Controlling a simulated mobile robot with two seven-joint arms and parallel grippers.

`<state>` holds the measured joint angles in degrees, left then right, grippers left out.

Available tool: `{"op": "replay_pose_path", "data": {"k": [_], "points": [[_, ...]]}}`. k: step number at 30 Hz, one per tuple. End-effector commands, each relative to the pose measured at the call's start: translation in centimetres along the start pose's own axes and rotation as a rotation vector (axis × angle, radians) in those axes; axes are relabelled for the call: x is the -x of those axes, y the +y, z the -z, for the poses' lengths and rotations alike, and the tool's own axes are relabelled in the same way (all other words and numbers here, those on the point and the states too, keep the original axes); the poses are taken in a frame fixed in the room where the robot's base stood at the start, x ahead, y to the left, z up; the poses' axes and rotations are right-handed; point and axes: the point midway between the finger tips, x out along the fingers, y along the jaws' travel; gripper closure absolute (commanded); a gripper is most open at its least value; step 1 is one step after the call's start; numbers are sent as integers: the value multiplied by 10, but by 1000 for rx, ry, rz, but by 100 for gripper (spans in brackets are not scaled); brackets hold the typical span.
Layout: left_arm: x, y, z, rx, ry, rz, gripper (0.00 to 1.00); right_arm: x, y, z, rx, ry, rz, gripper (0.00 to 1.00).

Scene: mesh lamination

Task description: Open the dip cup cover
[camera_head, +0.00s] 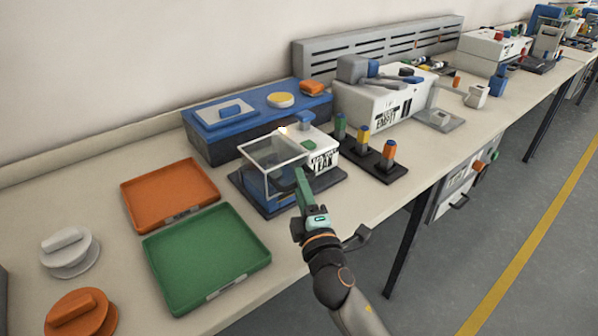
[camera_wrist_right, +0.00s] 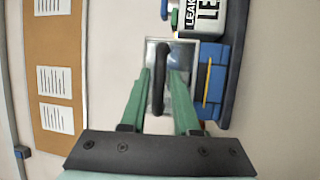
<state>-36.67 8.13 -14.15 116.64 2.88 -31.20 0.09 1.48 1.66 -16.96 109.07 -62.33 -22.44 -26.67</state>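The dip cup cover (camera_head: 262,150) is a clear, pale-edged panel or box at the front of the leak test unit (camera_head: 324,160), over a blue part. In the right wrist view it shows as a pale-framed clear panel (camera_wrist_right: 183,52) with a dark bar handle (camera_wrist_right: 158,80). My right gripper (camera_head: 301,176) has green fingers and reaches the cover's front right side. In the wrist view its fingers (camera_wrist_right: 161,78) stand apart, one on each side of the handle; a narrow gap shows, and firm contact cannot be seen. My left gripper is out of view.
An orange tray (camera_head: 128,201) and a green tray (camera_head: 158,264) lie to the left. A blue-topped box (camera_head: 253,108) stands behind. A black stand (camera_head: 381,164) with several coloured-top bottles is to the right. The bench front edge runs under my right arm.

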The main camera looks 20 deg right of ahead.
Motion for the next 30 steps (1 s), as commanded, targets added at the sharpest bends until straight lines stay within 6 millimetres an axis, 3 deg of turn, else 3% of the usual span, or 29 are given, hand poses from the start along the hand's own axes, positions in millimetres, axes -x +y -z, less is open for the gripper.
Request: {"op": "replay_pose_path", "data": {"k": [14, 22, 30], "points": [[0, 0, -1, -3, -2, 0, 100, 2, 1, 3, 0, -2, 0, 70], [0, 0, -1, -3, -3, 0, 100, 2, 1, 3, 0, -2, 0, 98], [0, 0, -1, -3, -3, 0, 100, 2, 1, 3, 1, -2, 0, 100]]}}
